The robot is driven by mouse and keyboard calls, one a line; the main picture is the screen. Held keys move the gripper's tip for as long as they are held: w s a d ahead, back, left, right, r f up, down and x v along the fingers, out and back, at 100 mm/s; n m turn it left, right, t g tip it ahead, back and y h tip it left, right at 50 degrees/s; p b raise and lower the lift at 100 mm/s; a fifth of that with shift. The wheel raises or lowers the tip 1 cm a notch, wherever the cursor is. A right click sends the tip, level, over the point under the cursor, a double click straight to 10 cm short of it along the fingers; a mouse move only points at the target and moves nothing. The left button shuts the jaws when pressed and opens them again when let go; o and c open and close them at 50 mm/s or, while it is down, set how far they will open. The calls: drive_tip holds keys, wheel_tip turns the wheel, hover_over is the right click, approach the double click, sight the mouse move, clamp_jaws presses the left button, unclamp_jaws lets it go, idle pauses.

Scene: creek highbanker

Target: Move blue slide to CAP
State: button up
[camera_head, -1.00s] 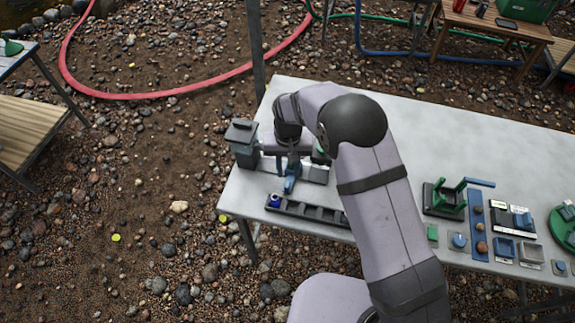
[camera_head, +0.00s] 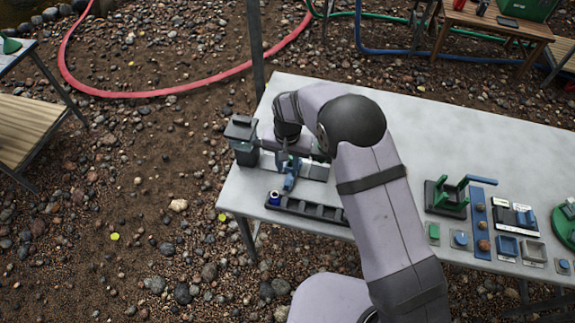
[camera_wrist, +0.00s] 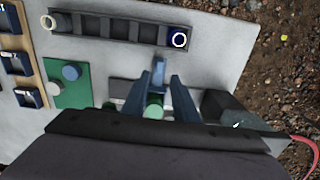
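In the wrist view, a small upright blue piece (camera_wrist: 158,72), which seems to be the blue slide, stands just beyond and between my fingertips. My gripper (camera_wrist: 159,82) has its two blue-grey fingers apart, with a narrow gap appearing on either side of the piece. A green cylinder (camera_wrist: 153,108) shows between the fingers, closer to the wrist. In the head view, a blue part (camera_head: 290,178) shows below my gripper (camera_head: 288,168) at the table's left end; slide and fingers are hard to separate there. No CAP lettering is readable.
A dark box (camera_head: 242,138) stands left of my gripper. A dark slotted tray (camera_head: 318,211) lies in front, with a blue-and-white round item (camera_head: 274,198) at its left end. A green frame (camera_head: 445,198) and small blue, green and grey parts sit at the right. The table's back (camera_head: 440,115) is clear.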

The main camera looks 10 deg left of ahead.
sight(288, 182)
drive_tip(key=shift+f+b, duration=2.15)
drive_tip(key=shift+f, duration=1.3)
drive_tip(key=shift+c, duration=0.4)
clamp_jaws()
drive_tip(key=shift+d, duration=0.1)
drive_tip(key=shift+d+p, duration=0.95)
drive_tip(key=shift+d, duration=3.45)
